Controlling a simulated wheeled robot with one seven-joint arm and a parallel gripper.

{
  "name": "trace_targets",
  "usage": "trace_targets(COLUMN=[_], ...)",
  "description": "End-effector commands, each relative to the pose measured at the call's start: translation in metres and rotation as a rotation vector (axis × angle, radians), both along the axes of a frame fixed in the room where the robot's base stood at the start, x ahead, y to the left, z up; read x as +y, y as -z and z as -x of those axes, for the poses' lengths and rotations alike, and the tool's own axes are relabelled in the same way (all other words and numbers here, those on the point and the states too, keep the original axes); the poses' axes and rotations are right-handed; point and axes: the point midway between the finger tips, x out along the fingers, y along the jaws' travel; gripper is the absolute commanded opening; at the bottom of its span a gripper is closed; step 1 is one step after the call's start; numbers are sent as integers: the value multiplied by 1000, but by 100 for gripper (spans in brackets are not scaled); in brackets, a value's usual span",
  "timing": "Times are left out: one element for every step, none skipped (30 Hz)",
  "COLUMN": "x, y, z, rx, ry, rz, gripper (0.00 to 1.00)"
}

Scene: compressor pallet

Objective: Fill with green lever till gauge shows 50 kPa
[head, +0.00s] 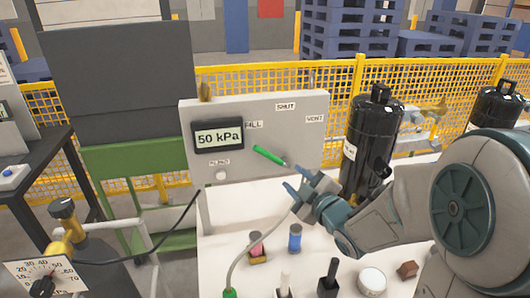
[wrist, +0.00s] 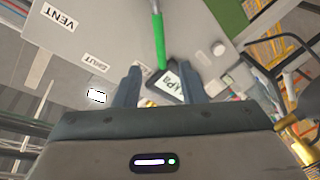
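The green lever (head: 268,155) sticks out of the grey panel (head: 305,140), its tip slanting up and left toward the FILL label (head: 254,125). SHUT and VENT labels are further right. A display (head: 219,137) on the panel reads "50 kPa". A dial in kPa (head: 46,277) shows at lower left; its needle is too small to read surely. My gripper (head: 296,180) is open and empty, just right of and below the lever in the head view. In the wrist view the lever (wrist: 159,40) lies ahead of the gap between my fingers (wrist: 161,75), and the display (wrist: 172,84) is partly hidden.
A white knob (head: 221,175) sits low on the panel. Black tanks (head: 371,140) stand right of it. Red and blue small parts, a white disc (head: 372,280) and a green-ended hose (head: 230,292) are on the white table (head: 225,240). A yellow fence (head: 270,80) runs behind.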

Motion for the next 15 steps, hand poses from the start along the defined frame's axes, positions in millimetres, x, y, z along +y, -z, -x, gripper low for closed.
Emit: trace_targets(x=[3, 5, 7, 8, 9, 11, 12, 14, 17, 19, 22, 26, 29, 32, 36], y=[-1, -2, -3, -4, -5, -5, -6, -6, -6, -6, -6, -6, -6, -7, -7], z=[1, 1, 2, 2, 1, -1, -2, -5, -9, -12, -16, -21, -26, -31, -37], rx=[-22, -34, -45, -52, -57, -61, -62, -63, -62, -62, -61, -61, -61, -61, -60], ry=[-20, -30, -39, -45, -49, -52, -54, -54, -55, -56, -55, -55, -56, -54, -55], rz=[-5, -8, -12, -13, -14, -15, -15, -15, -15, -16, -17, -17, -16, -16, -17], gripper=[37, 37, 37, 37, 37, 37, 37, 37, 37, 37, 37, 37, 37, 37, 37])
